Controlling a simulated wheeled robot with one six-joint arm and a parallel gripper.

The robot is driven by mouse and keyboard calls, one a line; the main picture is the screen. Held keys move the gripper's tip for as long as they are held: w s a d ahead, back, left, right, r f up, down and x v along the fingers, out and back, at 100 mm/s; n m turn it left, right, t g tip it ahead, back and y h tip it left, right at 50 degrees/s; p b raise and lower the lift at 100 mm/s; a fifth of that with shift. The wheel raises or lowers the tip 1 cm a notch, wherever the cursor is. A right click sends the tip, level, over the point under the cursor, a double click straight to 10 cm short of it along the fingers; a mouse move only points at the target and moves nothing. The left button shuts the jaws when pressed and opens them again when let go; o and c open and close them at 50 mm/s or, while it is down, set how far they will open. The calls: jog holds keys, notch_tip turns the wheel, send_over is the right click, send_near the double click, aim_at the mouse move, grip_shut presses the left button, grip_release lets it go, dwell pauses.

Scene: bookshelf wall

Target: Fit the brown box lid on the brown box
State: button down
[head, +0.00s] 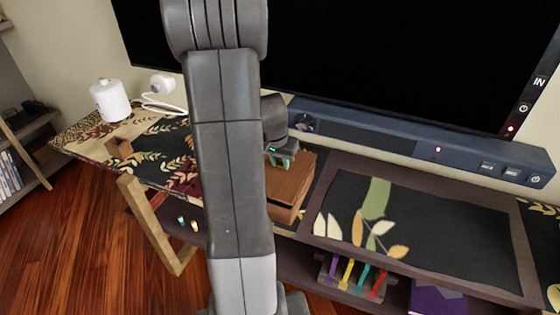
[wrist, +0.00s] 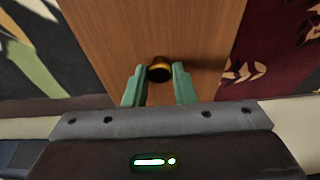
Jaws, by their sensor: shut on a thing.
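The brown box lid (head: 295,180) is partly hidden behind my arm in the head view. The brown box (head: 284,214) shows as a narrow front strip under the lid. The lid is over the box, but I cannot tell whether it is seated or slightly above.
A large dark screen (head: 370,55) and a long soundbar (head: 400,135) stand close behind. A raised dark panel with a leaf pattern (head: 420,225) is to the right. Coloured pens (head: 350,275) are below it.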

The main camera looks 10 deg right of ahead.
jog(key=shift+f+b, duration=1.05)
jog(key=shift+b, duration=0.1)
jog(key=c, duration=1.1)
grip_release()
jog(key=shift+r, duration=0.1)
jog(key=p+v, duration=0.1)
jog(key=v, duration=1.2)
jog(key=shift+s+a+r, duration=0.1)
jog(key=shift+s+r, duration=0.1)
jog(key=shift+r, duration=0.1)
